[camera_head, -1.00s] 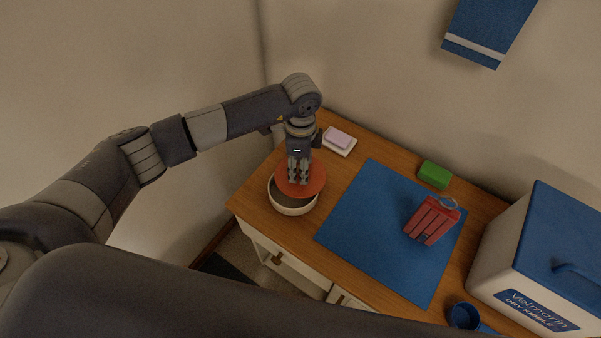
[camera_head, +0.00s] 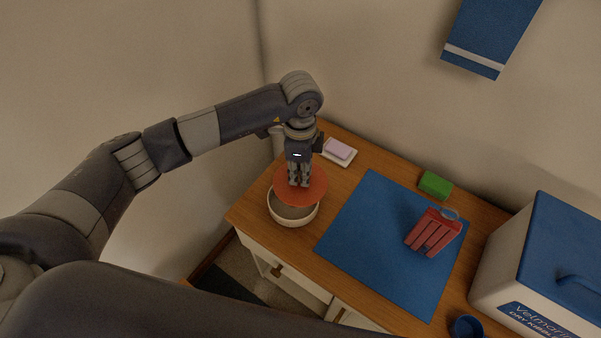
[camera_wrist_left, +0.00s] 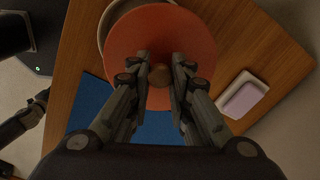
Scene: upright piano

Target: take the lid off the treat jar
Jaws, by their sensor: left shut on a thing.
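The orange-red round lid (camera_head: 318,186) is in the head view, above a cream round container (camera_head: 292,216) that looks like the treat jar. The lid is raised and shifted toward the back, so the container's open inside shows at the front. My left gripper (camera_head: 299,184) points down and is shut on the lid's knob. In the left wrist view the brown knob (camera_wrist_left: 159,74) sits between the fingertips, with the lid (camera_wrist_left: 190,35) spread below and the container's rim (camera_wrist_left: 104,28) showing past it. My right gripper is not in view.
A blue mat (camera_head: 375,235) with a red slotted holder (camera_head: 433,232) lies right of the container. A green block (camera_head: 435,184), a pink soap on a dish (camera_head: 339,149), a blue cup (camera_head: 466,326) and a large kibble bin (camera_head: 545,255) also stand on the wooden top.

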